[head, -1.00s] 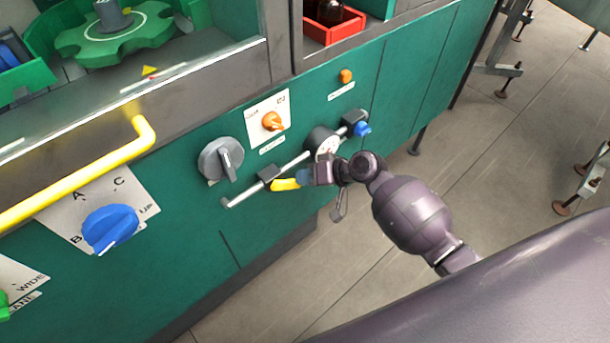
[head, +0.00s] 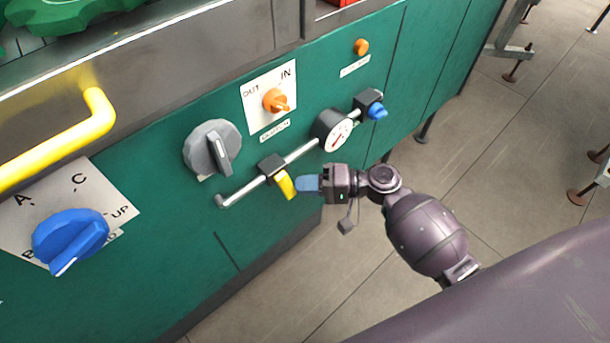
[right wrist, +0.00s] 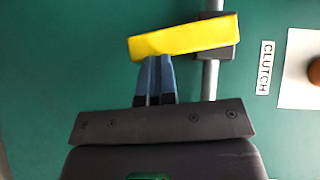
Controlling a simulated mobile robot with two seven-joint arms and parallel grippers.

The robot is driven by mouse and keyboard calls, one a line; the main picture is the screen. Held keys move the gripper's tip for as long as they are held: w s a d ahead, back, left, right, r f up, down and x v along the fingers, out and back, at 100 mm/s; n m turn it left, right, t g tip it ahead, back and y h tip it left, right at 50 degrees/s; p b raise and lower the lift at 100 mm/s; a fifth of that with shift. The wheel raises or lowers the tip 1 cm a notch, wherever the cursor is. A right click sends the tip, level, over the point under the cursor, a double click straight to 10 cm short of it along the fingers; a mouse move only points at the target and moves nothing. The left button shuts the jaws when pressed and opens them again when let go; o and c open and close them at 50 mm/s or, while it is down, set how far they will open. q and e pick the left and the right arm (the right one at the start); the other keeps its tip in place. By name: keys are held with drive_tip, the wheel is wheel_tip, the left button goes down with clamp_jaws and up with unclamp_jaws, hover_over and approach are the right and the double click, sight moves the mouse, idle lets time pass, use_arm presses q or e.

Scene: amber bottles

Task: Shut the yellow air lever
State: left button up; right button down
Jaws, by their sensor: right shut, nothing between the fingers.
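The yellow air lever (head: 286,185) sits on a dark valve block (head: 271,167) on the grey pipe along the green machine front. It stands roughly crosswise to the pipe, its free end toward the lower right. In the right wrist view the yellow lever (right wrist: 185,37) also lies across the upright pipe, slightly tilted. My right gripper (head: 300,183) is shut and empty, its blue fingertips right beside the lever. In the right wrist view the fingertips (right wrist: 154,60) meet the lever's lower edge; I cannot tell whether they press on it. My left gripper is not in view.
The pipe (head: 243,189) carries a round gauge (head: 337,136) and a blue tap (head: 377,112). Nearby are a grey knob (head: 212,148), an orange knob (head: 276,101) and a large blue knob (head: 70,240). A yellow rail (head: 60,150) juts out at left.

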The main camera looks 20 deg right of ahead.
use_arm(q)
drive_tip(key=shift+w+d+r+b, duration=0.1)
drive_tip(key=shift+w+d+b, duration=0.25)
drive_tip(key=shift+b, duration=0.1)
use_arm(e)
drive_tip(key=shift+s+a+f+m+y, duration=0.2)
drive_tip(key=shift+a+f+m+y, duration=0.1)
drive_tip(key=shift+a+f+y, duration=0.15)
drive_tip(key=shift+a+r, duration=0.1)
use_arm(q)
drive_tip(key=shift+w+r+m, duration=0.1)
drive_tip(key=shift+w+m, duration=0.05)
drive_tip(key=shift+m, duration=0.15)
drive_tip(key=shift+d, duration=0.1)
